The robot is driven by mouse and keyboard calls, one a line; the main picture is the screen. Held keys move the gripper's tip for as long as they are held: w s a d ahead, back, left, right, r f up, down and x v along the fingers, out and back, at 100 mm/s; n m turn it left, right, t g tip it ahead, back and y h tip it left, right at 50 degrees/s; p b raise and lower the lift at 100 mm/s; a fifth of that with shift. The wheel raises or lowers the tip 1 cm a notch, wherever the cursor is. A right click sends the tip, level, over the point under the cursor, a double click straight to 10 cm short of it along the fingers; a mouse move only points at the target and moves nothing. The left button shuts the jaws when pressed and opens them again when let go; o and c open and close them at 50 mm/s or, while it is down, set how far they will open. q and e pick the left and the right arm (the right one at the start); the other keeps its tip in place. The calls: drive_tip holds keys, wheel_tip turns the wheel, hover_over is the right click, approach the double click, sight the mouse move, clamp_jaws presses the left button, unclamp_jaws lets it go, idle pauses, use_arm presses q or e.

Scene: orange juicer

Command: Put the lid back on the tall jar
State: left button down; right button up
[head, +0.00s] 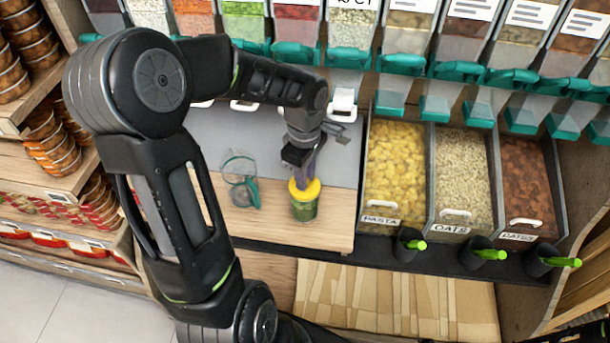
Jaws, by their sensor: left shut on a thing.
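The tall jar (304,208) stands upright on the light wooden counter; it is clear with green contents. The yellow lid (304,189) is at the jar's top, and my left gripper (300,178) points down and is shut on it from above. I cannot tell whether the lid is fully seated on the rim. The gripper's fingers partly cover the lid. My right gripper is not in view.
A clear jug (239,172) with a teal part stands just left of the jar. Bins of pasta (395,165), oats (461,175) and dates (527,185) stand to the right. Dispensers with teal spouts (348,57) line the back. The wooden counter (270,228) is bare in front of the jug.

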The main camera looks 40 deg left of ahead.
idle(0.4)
use_arm(q)
drive_tip(key=c, duration=0.7)
unclamp_jaws()
drive_tip(key=shift+r, duration=0.15)
drive_tip(key=shift+r+p, duration=2.2)
drive_tip(key=shift+r, duration=1.2)
clamp_jaws()
